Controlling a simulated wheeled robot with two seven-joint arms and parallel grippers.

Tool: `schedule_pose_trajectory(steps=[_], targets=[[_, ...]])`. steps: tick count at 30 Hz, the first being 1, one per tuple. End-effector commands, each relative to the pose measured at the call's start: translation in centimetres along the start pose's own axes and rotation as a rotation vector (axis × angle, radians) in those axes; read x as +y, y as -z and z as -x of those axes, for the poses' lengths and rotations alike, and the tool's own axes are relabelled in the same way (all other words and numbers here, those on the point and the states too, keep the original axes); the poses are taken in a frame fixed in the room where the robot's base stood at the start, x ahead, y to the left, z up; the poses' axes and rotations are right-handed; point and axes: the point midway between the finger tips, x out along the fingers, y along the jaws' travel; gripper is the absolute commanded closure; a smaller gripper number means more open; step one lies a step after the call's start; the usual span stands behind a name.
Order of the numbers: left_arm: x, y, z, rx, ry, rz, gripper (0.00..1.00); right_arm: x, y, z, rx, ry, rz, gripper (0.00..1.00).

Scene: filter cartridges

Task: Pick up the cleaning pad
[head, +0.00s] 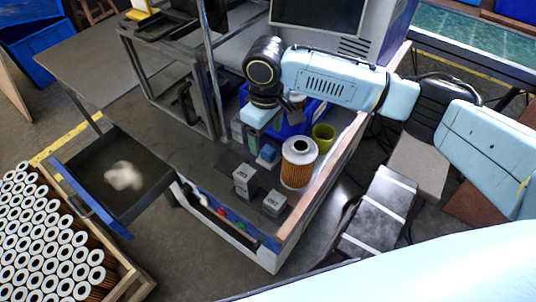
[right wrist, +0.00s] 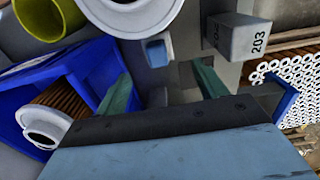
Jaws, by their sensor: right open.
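A small blue block (head: 267,154), which looks like the cleaning pad, lies on the grey bench top left of a large filter cartridge (head: 298,172). In the right wrist view the small blue pad (right wrist: 157,53) shows beyond the fingers, between their lines. My right gripper (head: 263,128) is above and just behind the pad, pointing down. In the right wrist view its two green fingers (right wrist: 163,90) are spread with nothing between them. The fingers appear apart from the pad. My left gripper is not in view.
A blue bin (right wrist: 72,82) holding a cartridge stands close beside the right gripper. A yellow-green cup (head: 323,136) and grey numbered boxes (head: 244,181) (head: 274,204) are near. A blue-edged tray (head: 92,197) holds a white wad (head: 123,176). A crate (head: 130,279) of cartridges stands at left.

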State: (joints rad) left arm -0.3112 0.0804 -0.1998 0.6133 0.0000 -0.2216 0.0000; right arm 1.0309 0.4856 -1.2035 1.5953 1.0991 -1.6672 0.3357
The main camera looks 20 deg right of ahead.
Motion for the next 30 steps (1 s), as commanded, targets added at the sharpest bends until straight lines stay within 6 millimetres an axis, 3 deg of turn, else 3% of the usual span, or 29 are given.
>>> schedule_pose_trajectory(steps=[4, 8, 13, 18, 26, 30], targets=[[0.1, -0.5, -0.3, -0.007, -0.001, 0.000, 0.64, 0.0, 0.0, -1.7, -0.001, 0.001, 0.000, 0.29], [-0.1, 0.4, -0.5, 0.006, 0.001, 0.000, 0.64, 0.0, 0.1, -2.5, 0.001, 0.001, 0.000, 0.29], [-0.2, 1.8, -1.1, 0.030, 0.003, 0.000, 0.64, 0.2, 0.5, -5.0, -0.002, 0.000, -0.001, 0.29], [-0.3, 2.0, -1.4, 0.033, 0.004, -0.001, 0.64, 0.2, 0.5, -6.9, 0.000, -0.001, 0.001, 0.29], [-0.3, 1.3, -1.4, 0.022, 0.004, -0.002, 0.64, 0.2, 0.5, -7.2, 0.001, -0.001, 0.001, 0.29], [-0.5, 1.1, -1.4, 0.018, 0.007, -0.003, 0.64, 0.2, 0.5, -7.2, 0.001, 0.000, 0.001, 0.45]])
